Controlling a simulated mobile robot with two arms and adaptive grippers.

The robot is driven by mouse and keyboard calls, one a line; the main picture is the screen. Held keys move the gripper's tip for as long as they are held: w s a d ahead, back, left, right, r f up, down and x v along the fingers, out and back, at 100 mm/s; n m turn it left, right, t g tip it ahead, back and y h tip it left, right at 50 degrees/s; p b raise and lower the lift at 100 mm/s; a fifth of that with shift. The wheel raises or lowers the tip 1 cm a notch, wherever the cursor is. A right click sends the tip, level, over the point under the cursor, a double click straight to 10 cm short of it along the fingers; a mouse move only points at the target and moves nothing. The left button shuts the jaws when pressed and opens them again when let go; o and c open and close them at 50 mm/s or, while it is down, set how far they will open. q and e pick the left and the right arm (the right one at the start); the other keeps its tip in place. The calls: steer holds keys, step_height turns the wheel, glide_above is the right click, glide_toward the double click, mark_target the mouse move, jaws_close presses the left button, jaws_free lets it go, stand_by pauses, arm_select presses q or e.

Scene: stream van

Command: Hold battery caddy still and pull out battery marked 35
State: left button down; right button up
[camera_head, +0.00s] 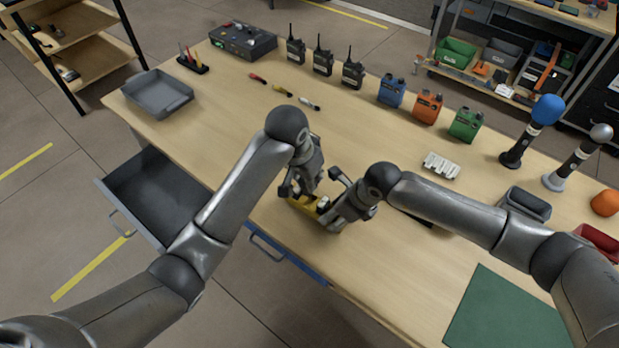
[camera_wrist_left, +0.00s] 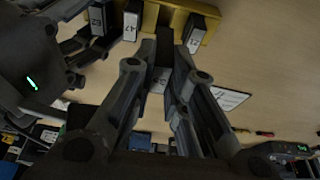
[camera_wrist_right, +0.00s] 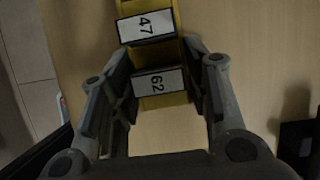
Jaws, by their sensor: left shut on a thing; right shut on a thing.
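The yellow battery caddy (camera_head: 301,204) stands on the workbench between my grippers, mostly hidden by them in the head view. In the left wrist view, the caddy (camera_wrist_left: 211,22) holds dark batteries with white labels. My left gripper (camera_head: 294,190) is shut on a dark battery whose dim label (camera_wrist_left: 159,82) seems to read 35. That label sits out of line with its neighbours; how far the battery is raised is unclear. My right gripper (camera_head: 333,212) is shut on the caddy's end, fingers on both sides by battery 62 (camera_wrist_right: 159,82). Battery 47 (camera_wrist_right: 146,27) is beside it.
A grey tray (camera_head: 158,94) and several radios (camera_head: 322,59) are at the back. A white charger-like block (camera_head: 441,166) and a green mat (camera_head: 508,312) lie to the right. An open drawer (camera_head: 157,196) juts out at the left.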

steer(key=o, duration=1.1)
steer(key=v, duration=1.2)
